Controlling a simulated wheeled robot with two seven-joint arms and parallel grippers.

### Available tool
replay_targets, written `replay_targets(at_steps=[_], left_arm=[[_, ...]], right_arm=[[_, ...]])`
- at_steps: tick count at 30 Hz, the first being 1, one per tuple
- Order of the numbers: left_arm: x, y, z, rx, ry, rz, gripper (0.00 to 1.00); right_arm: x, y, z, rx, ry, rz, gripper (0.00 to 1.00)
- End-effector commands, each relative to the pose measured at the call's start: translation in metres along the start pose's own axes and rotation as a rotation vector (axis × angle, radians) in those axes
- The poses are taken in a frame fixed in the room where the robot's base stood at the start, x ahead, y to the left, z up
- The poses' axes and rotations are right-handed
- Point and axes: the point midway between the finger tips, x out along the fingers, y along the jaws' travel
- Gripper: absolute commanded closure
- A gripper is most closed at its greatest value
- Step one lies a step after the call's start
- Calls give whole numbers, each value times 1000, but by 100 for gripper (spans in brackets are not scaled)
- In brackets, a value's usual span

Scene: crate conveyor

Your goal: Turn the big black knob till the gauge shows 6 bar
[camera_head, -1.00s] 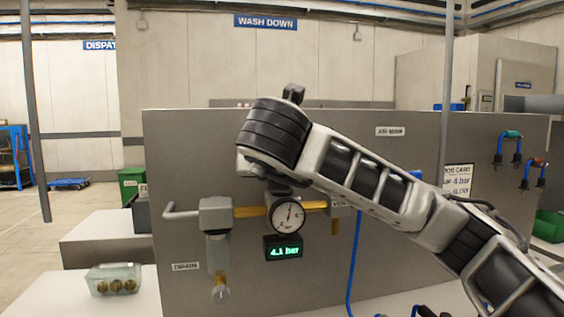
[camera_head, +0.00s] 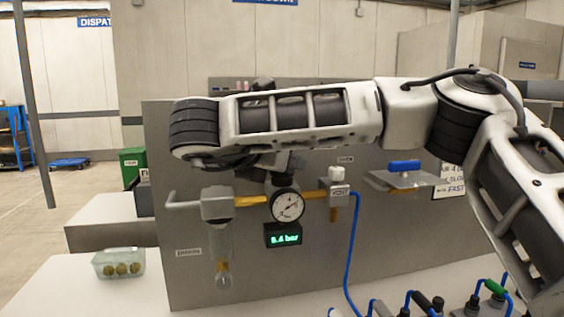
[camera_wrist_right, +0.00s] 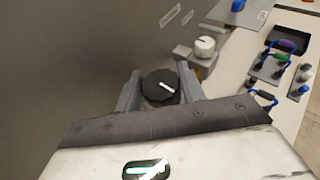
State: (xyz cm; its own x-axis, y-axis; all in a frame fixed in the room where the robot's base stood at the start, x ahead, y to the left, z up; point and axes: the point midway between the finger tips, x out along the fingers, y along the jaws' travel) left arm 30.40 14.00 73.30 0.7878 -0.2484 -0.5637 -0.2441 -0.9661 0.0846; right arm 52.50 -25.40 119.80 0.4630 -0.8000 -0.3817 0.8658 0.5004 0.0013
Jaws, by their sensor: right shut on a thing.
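The big black knob (camera_wrist_right: 160,86) with a white pointer line sits between the two fingers of my right gripper (camera_wrist_right: 160,92), which is shut on it in the right wrist view. In the head view my right gripper (camera_head: 278,170) is above the round gauge (camera_head: 287,206), and my arm and gripper hide most of the knob. The gauge needle points to the upper right. The green display (camera_head: 283,235) below appears to read 5.4 bar, though its digits are small. My left gripper is not in view.
The grey panel (camera_head: 340,260) carries a brass pipe, a white vent knob (camera_head: 336,174) and a blue hose (camera_head: 350,250). A glass box (camera_head: 118,263) with round brass-coloured things stands on the bench at left. Hose couplings (camera_head: 490,290) lie at the lower right.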

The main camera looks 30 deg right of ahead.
Motion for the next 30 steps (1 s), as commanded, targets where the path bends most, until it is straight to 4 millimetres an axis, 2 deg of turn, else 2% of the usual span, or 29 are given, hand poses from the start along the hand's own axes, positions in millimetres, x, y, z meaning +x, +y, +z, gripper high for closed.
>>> replay_targets(at_steps=[14, 15, 17, 26, 30], left_arm=[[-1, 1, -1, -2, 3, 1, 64], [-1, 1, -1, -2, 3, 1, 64], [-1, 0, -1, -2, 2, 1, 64], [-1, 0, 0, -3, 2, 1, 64], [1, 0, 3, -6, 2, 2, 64]], right_arm=[[0, 0, -1, 3, 3, -12, 83], [0, 0, -1, 2, 3, -12, 52], [0, 0, -1, 2, 3, -11, 39], [-1, 0, -1, 2, 1, -10, 39], [-14, 1, -1, 3, -3, -7, 39]])
